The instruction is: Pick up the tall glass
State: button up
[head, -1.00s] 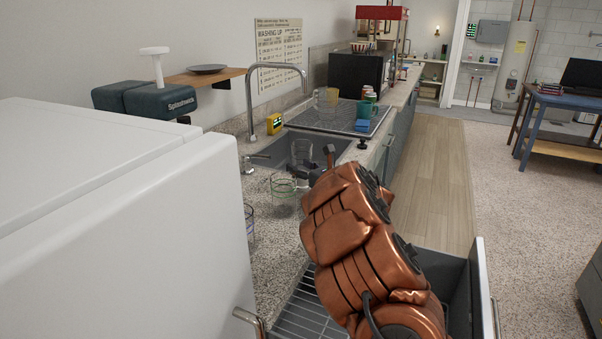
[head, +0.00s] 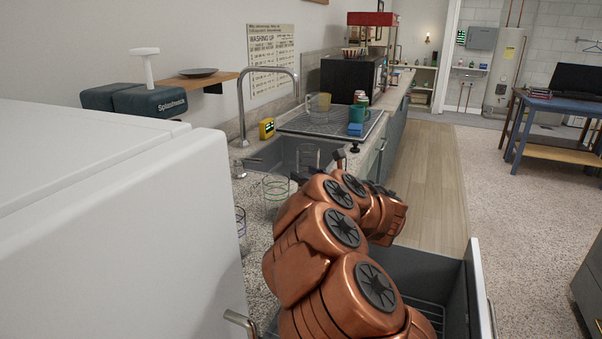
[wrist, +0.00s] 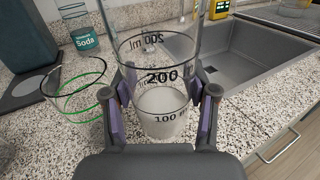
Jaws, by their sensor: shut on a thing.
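The tall glass (wrist: 160,75) is clear, with black 100 ml and 200 ml marks and a whitish lower part. My gripper (wrist: 164,92) is shut around it, one purple-padded finger on each side, in the wrist view. The glass looks upright by the near edge of the sink; I cannot tell whether its base touches the counter. In the head view the tall glass (head: 308,156) shows faintly in front of the sink, and my copper arm hides most of the gripper.
A green-ringed glass (wrist: 76,92) stands close to the left, with a Soda-labelled container (wrist: 82,32) behind it. Another glass (head: 240,222) stands nearer the white appliance (head: 120,220). The sink (head: 280,152), faucet (head: 243,95) and drying rack (head: 330,122) lie beyond. An open drawer (head: 470,285) is below.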

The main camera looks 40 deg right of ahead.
aim_at(307, 176)
jog(key=s, duration=0.2)
jog(key=s+a, duration=0.1)
jog(key=s, duration=0.2)
jog(key=s+r+b, duration=0.1)
jog(key=s, duration=0.1)
jog(key=shift+s+a, duration=0.2)
jog(key=shift+s, duration=0.1)
